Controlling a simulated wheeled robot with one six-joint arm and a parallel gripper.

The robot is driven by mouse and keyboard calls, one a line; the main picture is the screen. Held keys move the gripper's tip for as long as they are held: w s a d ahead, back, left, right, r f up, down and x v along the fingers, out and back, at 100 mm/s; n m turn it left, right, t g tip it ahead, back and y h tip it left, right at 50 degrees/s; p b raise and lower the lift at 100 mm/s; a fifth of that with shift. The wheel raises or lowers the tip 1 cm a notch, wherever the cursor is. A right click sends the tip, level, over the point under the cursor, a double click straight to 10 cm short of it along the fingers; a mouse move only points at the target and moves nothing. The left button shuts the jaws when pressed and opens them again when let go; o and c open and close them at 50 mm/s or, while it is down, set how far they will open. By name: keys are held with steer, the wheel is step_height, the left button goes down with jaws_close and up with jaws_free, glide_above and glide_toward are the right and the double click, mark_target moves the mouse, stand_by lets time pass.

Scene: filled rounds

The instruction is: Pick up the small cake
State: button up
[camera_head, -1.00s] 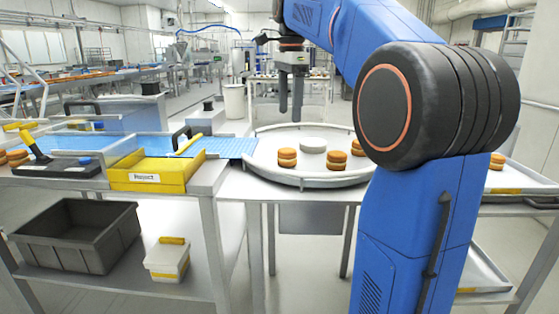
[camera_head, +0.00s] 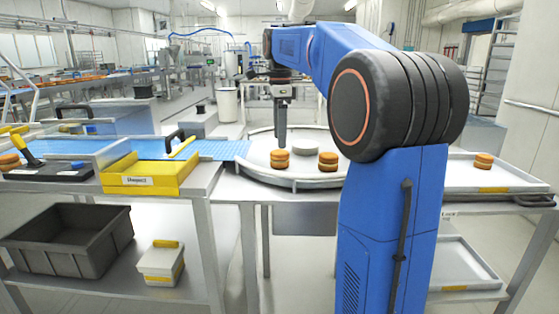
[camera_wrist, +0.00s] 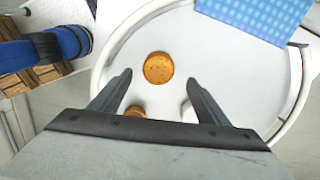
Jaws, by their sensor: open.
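Small round orange-brown cakes sit on a round pale tray (camera_head: 262,176). One cake (camera_head: 280,158) is at the left and another cake (camera_head: 328,161) to its right, by my arm. My gripper (camera_head: 282,140) points down above the tray, its fingers just behind the left cake in the head view. In the wrist view my gripper (camera_wrist: 160,78) is open and empty, and one cake (camera_wrist: 158,68) shows whole between and just beyond the fingertips. A second cake (camera_wrist: 135,111) is partly hidden by the gripper body. The height gap cannot be told.
The tray has a raised rim. A blue belt (camera_head: 222,149) and yellow bin (camera_head: 150,176) are left. A right-hand tray (camera_head: 515,178) holds another cake (camera_head: 483,160).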

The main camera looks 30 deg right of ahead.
mark_target(279, 152)
steer(key=shift+s+a+f, duration=0.1)
steer(key=shift+a+f, duration=0.05)
steer(key=shift+f, duration=3.5)
steer(key=shift+c, duration=0.4)
steer(key=c, duration=0.7)
